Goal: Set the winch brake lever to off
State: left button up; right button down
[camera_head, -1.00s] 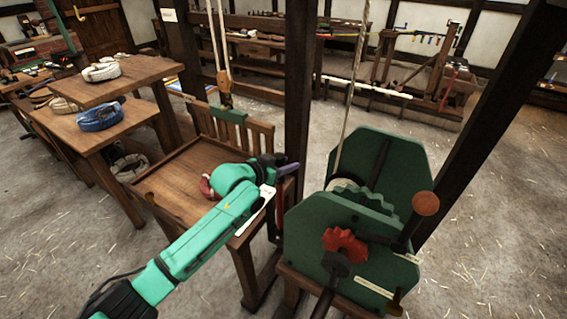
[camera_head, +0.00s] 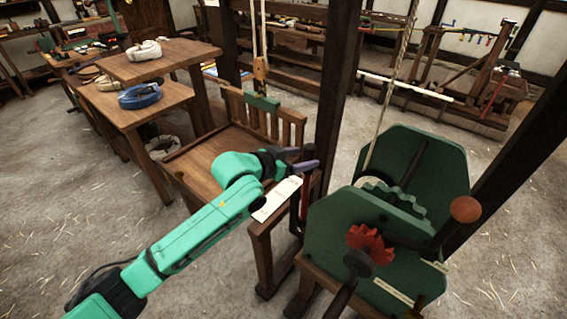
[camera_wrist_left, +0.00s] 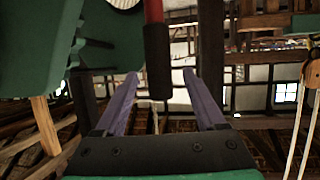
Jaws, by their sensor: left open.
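The winch (camera_head: 325,225) has green side plates and a red toothed wheel (camera_head: 368,243); it stands at the right in the head view. What looks like the brake lever (camera_head: 305,197) is a red rod with a black grip, upright at the winch's left side. It also shows in the wrist view as a red rod with a black grip (camera_wrist_left: 157,55). My left gripper (camera_head: 298,158) is open, at the height of the black grip. In the wrist view the grip appears between its two purple fingers, with a gap on each side. My right gripper is not visible.
A dark post (camera_head: 331,110) rises just behind the lever. A white label (camera_head: 277,199) lies beside my gripper. The winch crank has a brown knob (camera_head: 465,209). A rope (camera_head: 392,95) runs up from the winch.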

pick_arm(q)
jog(key=b+v, duration=0.1)
jog(key=v, duration=0.6)
jog(key=shift+s+a+r, duration=0.2)
jog(key=shift+s, duration=0.05)
